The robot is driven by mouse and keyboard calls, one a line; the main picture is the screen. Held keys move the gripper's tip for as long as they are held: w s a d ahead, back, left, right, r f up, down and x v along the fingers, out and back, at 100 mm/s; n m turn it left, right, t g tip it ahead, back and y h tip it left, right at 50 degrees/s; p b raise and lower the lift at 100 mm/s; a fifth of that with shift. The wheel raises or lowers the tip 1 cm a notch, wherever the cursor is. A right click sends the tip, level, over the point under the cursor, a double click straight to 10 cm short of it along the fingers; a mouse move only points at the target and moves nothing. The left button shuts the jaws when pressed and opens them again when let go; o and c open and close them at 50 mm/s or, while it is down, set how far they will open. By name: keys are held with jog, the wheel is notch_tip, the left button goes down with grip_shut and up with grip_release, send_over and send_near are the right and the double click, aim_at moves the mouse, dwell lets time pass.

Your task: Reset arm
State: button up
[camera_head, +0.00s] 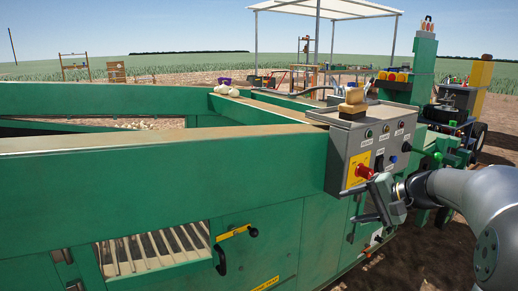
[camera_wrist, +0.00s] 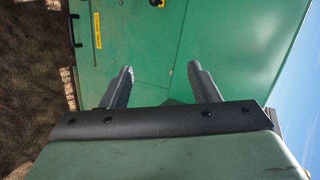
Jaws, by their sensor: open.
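My gripper (camera_head: 367,204) is at the right in the head view, in front of the green machine and just below its grey control box. In the wrist view my gripper (camera_wrist: 160,88) shows two dark fingers spread well apart with nothing between them. The green panel of the machine (camera_wrist: 150,40) lies beyond the fingers. My arm comes in from the right edge of the head view.
The control box (camera_head: 362,150) carries a red knob (camera_head: 364,171) and several buttons close to my gripper. A tan block (camera_head: 352,103) sits on top. Brown soil lies to the right.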

jog(key=s+a+r+n+g+h+p, duration=0.2)
jog(key=s+a+r+g+p, duration=0.2)
jog(key=s+a+p, duration=0.4)
jog(key=s+a+r+n+g+h+p, duration=0.1)
jog(key=s+n+h+p, duration=0.2)
jog(key=s+p, duration=0.3)
jog(key=s+a+r+n+g+h+p, duration=0.2)
jog(key=s+p, duration=0.4)
jog(key=s, duration=0.9)
jog(key=shift+s+r+n+h+p, duration=0.2)
jog(key=shift+n+h+p, duration=0.15)
jog(key=shift+n+h, duration=0.5)
jog(key=shift+w, duration=0.1)
